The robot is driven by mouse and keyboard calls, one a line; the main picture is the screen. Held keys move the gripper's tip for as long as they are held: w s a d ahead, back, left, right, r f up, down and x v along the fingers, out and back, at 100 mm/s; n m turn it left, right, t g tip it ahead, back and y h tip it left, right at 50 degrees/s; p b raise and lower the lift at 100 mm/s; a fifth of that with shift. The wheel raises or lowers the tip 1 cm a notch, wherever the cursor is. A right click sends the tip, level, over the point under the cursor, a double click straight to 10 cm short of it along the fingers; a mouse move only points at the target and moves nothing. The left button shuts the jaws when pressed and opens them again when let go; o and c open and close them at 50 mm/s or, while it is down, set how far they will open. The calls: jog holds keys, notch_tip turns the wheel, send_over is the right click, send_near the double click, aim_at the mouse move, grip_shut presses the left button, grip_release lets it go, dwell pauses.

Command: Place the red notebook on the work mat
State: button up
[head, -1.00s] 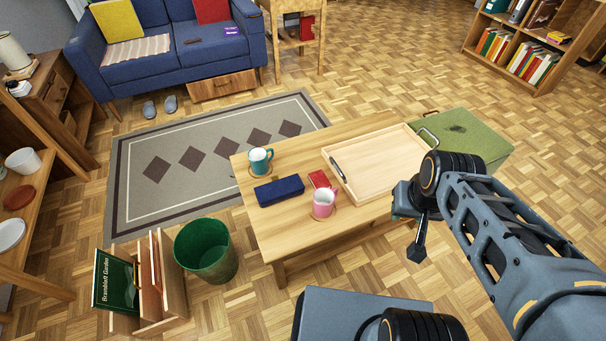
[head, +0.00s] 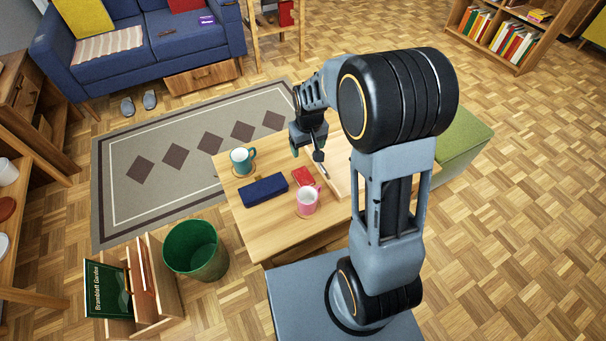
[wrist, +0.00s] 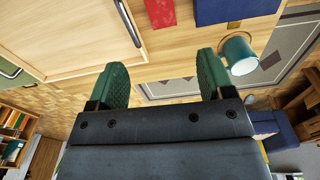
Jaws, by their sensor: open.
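A small flat red item (head: 302,176), which looks like the red notebook, lies on the wooden coffee table (head: 245,222) between the navy case and the tray. In the wrist view the red notebook (wrist: 159,12) shows at the top edge, partly cut off. My gripper (head: 307,154) hangs above the table, a little beyond the notebook in the head view. In the wrist view my gripper (wrist: 163,74) has its two green fingers wide apart with nothing between them. I cannot make out a work mat in either view.
A navy case (head: 263,190), a teal mug (head: 242,160) and a pink mug (head: 307,200) stand close to the notebook. A green bin (head: 195,250) stands on the floor left of the table.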

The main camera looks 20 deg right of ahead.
jog(key=w+f, duration=0.4)
jog(key=f, duration=0.3)
jog(key=b, duration=0.1)
send_over(303, 176)
jog(key=shift+n+g, duration=0.3)
jog(key=shift+g, duration=0.1)
notch_tip(303, 176, down, 8)
jog(key=shift+r, duration=0.1)
jog(key=shift+f+b, duration=1.25)
jog(key=shift+f, duration=1.8)
jog(key=shift+c, duration=0.4)
jog(key=shift+r, duration=0.1)
jog(key=c, duration=0.7)
jog(key=shift+r, duration=0.1)
